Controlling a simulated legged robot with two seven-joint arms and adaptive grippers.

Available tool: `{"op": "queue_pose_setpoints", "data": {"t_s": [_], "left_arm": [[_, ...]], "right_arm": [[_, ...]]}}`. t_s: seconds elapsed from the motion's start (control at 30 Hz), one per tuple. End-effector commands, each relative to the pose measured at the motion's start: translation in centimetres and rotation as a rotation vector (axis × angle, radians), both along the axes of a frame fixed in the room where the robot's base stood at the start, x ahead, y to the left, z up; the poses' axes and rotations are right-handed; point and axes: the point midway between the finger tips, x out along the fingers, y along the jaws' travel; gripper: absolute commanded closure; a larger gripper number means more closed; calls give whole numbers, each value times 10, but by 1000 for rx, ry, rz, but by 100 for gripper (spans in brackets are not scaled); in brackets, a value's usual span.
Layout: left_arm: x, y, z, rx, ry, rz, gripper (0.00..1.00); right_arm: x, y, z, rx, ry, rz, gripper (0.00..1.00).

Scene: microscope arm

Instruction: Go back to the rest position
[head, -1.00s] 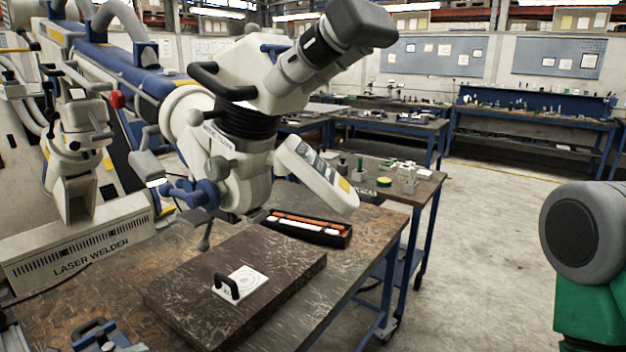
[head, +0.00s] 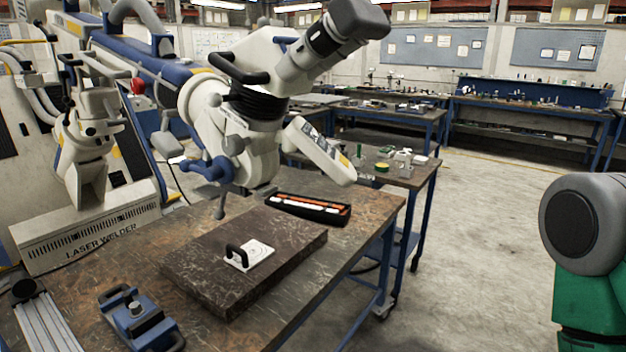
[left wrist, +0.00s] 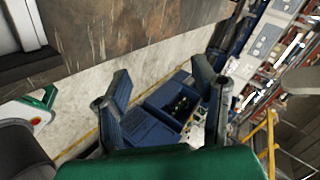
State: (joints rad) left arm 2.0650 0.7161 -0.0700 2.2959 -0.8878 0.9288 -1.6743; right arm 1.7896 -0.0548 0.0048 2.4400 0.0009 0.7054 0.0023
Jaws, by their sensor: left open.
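The white and blue microscope arm (head: 228,140) reaches over the workbench (head: 130,265), its dark eyepiece end up at the top. Below its head, a dark stone-like slab (head: 200,275) carries a small white plate (head: 258,252) with a black handle. My left gripper (left wrist: 163,78) is open in the left wrist view, with nothing between its fingers. It is not visible in the head view. Part of my right arm shows at the right edge of the head view, but its gripper is out of frame.
A blue clamp-like fixture (head: 138,318) and a grey metal rail (head: 45,318) are at the front left of the bench. A black tray (head: 308,209) lies behind the slab. A laser welder (head: 90,235) stands left. Open floor (head: 480,240) lies right of the bench.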

Motion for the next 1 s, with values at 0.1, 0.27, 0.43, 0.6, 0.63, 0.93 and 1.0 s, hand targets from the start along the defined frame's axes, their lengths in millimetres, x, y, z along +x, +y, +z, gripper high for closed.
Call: {"op": "queue_pose_setpoints", "data": {"t_s": [0.1, 0.27, 0.43, 0.6, 0.63, 0.93, 1.0], "left_arm": [[-13, -12, -17, -68, 162, 87, 47], [-42, -27, -47, -171, 445, 301, 47], [-89, -39, -80, -257, 750, 650, 47], [-135, -43, -99, -293, 926, 994, 47], [-143, -43, -102, -297, 946, 1054, 47], [-197, -41, -134, -320, 1012, 1502, 47], [-197, -41, -150, -321, 1013, 1500, 47]], "right_arm": [[-1, 0, 0, 0, 1, 0, 60], [-1, 0, 0, 0, 2, 0, 60], [-1, 0, 0, 0, 2, 0, 60], [-1, 0, 0, 0, 1, 0, 60], [-1, 0, 0, 0, 1, 0, 60], [0, 0, -20, 0, 0, 0, 60], [-1, 0, -36, 0, 2, 0, 60]]}}
